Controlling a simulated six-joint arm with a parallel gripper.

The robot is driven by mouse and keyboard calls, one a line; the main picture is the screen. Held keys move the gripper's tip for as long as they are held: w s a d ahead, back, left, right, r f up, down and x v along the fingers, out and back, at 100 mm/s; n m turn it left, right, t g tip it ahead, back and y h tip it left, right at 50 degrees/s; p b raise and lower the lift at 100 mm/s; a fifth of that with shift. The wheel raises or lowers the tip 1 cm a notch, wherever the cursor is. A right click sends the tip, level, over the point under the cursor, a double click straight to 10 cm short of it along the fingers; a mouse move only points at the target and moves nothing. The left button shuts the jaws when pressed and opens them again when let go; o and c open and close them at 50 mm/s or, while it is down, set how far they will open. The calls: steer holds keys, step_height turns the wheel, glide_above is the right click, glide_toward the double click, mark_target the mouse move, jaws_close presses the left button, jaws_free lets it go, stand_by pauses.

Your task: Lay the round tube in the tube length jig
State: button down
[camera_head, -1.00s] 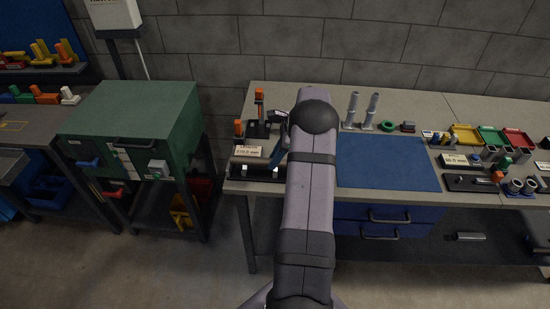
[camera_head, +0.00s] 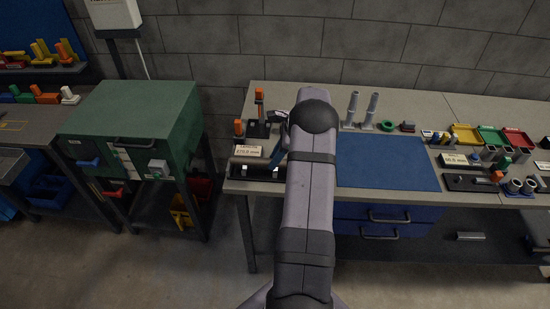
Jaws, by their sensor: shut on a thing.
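The tube length jig (camera_head: 258,173) is a dark, low fixture at the left front of the bench. It has pale bright spots and a white length label (camera_head: 248,151) standing behind it. My gripper (camera_head: 278,158) is at the right end of the jig, mostly hidden behind my arm. The little of it that shows is dark and blue. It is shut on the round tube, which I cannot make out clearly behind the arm. I cannot tell whether the tube touches the jig.
Orange-topped fixtures (camera_head: 259,105) stand behind the jig. A blue mat (camera_head: 385,162) lies clear to the right. Two grey upright posts (camera_head: 371,111) and a green ring (camera_head: 387,125) stand behind it. Colored trays (camera_head: 466,134) and another labelled fixture (camera_head: 470,183) are farther right.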

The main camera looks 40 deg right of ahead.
steer(key=shift+f+b, duration=0.35)
steer(key=shift+f, duration=0.55)
stand_by(0.5)
steer(key=c, duration=1.4)
jaws_free()
steer(key=shift+b+v, duration=1.45)
steer(key=shift+v, duration=2.3)
